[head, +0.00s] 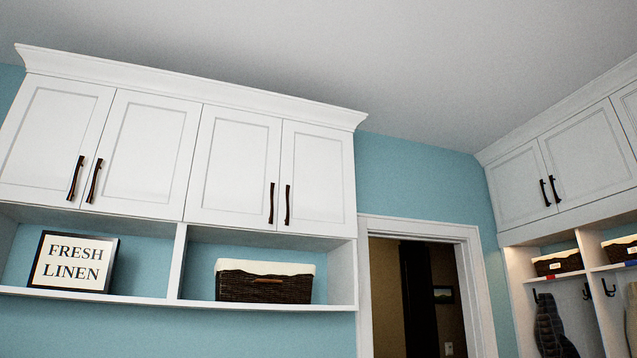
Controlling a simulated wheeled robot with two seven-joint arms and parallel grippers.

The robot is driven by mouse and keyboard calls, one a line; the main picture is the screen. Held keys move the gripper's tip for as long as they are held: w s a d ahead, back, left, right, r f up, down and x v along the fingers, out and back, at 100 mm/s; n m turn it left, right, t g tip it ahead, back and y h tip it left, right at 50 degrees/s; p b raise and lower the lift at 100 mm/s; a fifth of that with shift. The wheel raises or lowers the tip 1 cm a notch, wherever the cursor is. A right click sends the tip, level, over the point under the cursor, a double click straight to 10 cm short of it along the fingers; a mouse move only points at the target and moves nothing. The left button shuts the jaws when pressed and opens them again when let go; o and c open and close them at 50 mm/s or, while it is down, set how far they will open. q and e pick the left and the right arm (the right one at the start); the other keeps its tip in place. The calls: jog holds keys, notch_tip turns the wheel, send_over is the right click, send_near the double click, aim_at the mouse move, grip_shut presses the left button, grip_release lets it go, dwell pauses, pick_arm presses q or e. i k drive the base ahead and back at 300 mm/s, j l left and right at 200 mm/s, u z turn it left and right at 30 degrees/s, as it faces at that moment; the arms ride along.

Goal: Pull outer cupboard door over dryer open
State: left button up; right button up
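A white wall cupboard (190,90) with two pairs of doors hangs on the blue wall at the left of the head view. Its doors, from left to right, are the far left door (50,135), the second door (148,150), the third door (233,165) and the far right door (318,178). All look shut, each with a dark vertical handle; the far right door's handle (287,205) is on its left side. The dryer is not in view, so I cannot tell which door is over it. Neither gripper is in view.
Open shelves under the cupboard hold a FRESH LINEN sign (73,262) and a dark wicker basket (263,283). A doorway (418,290) opens right of the cupboard. More white cupboards (560,180) stand at the right, above hooks and baskets.

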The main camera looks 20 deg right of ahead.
aim_at(317, 197)
jog(key=i+l+z, duration=0.1)
jog(key=l, duration=0.45)
jog(key=i+l+z, duration=0.15)
jog(key=l, duration=0.45)
jog(key=l+z, duration=0.1)
jog(key=l, duration=0.45)
jog(key=i+l+z, duration=0.1)
jog(key=l, duration=0.45)
jog(key=i+l+z, duration=0.15)
jog(key=i+l, duration=0.15)
jog(key=l, duration=0.2)
jog(key=i+l+z, duration=0.1)
jog(key=l, duration=0.45)
jog(key=i+l+z, duration=0.1)
jog(key=i+l, duration=0.2)
jog(key=l, duration=0.15)
jog(key=i+l+z, duration=0.15)
jog(key=l, duration=0.35)
jog(key=i, duration=0.1)
